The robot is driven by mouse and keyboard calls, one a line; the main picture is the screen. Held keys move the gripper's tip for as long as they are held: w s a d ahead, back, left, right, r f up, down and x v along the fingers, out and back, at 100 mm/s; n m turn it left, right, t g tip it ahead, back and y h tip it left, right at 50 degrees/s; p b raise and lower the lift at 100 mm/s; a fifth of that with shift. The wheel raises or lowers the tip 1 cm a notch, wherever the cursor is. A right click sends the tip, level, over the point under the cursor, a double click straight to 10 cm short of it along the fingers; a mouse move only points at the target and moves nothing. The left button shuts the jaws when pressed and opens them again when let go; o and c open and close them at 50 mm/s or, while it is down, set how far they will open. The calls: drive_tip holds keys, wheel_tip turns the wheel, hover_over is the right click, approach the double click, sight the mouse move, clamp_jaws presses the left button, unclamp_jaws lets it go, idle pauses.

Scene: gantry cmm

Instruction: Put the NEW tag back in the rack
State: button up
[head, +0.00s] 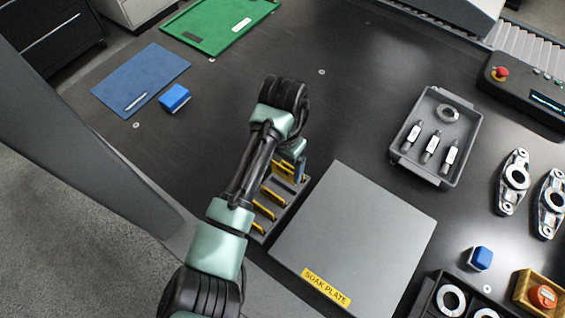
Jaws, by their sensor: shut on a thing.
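The grey rack (289,205) stands against the left side of the soak plate, with several yellow tags (264,209) standing in its slots. My gripper (298,171) is over the far end of the rack, pointing down and partly hidden by my own arm. It is shut on a yellow tag (284,168), which stands higher than the others. No lettering on the tags can be read, so I cannot tell which is NEW. I cannot tell whether the held tag's lower edge is in a slot or above it.
The soak plate (355,235) lies right of the rack. Beyond it is a grey tray (472,130) with several parts. A blue mat (155,70), a blue block (174,98) and a green tray (195,35) lie at the far left. The dark table between is clear.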

sight(282, 176)
idle(0.3)
drive_tip(key=shift+s+a+f+b, duration=0.1)
drive_tip(key=shift+f+b, duration=0.2)
drive_tip(key=shift+f, duration=0.65)
drive_tip(key=shift+f+p, duration=0.25)
drive_tip(key=shift+p, duration=0.25)
idle(0.3)
drive_tip(key=shift+f, duration=0.55)
idle(0.8)
drive_tip(key=shift+f, duration=0.5)
drive_tip(key=shift+f+b, duration=0.2)
drive_tip(key=shift+b, duration=0.1)
drive_tip(key=shift+f, duration=0.4)
idle(0.5)
